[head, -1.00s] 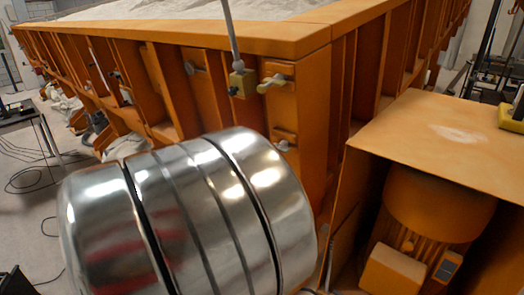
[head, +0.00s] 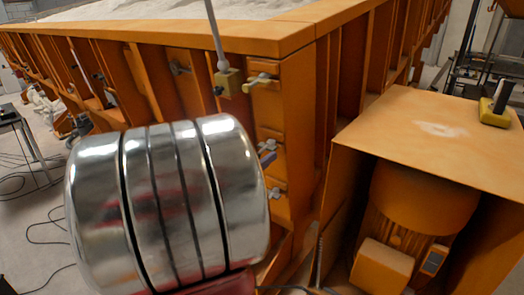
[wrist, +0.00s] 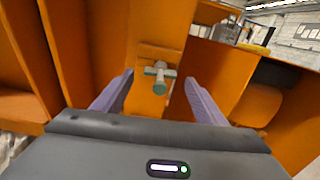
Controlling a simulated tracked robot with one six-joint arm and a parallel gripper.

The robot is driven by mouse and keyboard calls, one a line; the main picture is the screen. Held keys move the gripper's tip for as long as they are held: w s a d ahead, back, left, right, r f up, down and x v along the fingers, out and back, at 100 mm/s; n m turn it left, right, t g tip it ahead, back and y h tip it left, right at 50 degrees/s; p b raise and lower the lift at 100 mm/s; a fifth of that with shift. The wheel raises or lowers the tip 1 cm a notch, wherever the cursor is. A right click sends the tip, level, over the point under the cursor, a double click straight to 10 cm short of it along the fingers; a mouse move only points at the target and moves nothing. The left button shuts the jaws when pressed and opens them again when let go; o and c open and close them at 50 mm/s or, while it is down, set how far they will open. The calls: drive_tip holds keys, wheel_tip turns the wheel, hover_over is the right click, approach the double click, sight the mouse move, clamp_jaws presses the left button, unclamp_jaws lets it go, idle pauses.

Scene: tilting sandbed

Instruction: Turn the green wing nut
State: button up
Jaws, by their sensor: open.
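A dull grey-green wing nut (wrist: 160,74) on an orange plate shows in the wrist view, its cross-bar level and a stem pointing down. My gripper (wrist: 158,82) is open, with one lavender finger on each side of the nut in the picture. There are gaps on both sides, and I cannot tell how far ahead the nut is. In the head view a pale yellow-green wing nut (head: 262,79) sits high on the orange frame, with greyish wing nuts (head: 268,146) (head: 274,194) below. A lavender fingertip (head: 267,159) shows by the middle one; my silver arm hides the rest of the gripper.
The orange sandbed frame (head: 296,130) has upright ribs and pale sand on top. A grey rod ends in a small yellowish block (head: 229,82) left of the upper nut. An orange housing (head: 440,128) with a motor (head: 418,200) stands to the right.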

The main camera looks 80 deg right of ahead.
sight(262, 150)
drive_tip(key=shift+x, duration=1.7)
drive_tip(key=c, duration=1.1)
drive_tip(key=shift+o, duration=0.2)
drive_tip(key=shift+n, duration=0.7)
drive_tip(key=o, duration=1.1)
drive_tip(key=shift+c, duration=0.2)
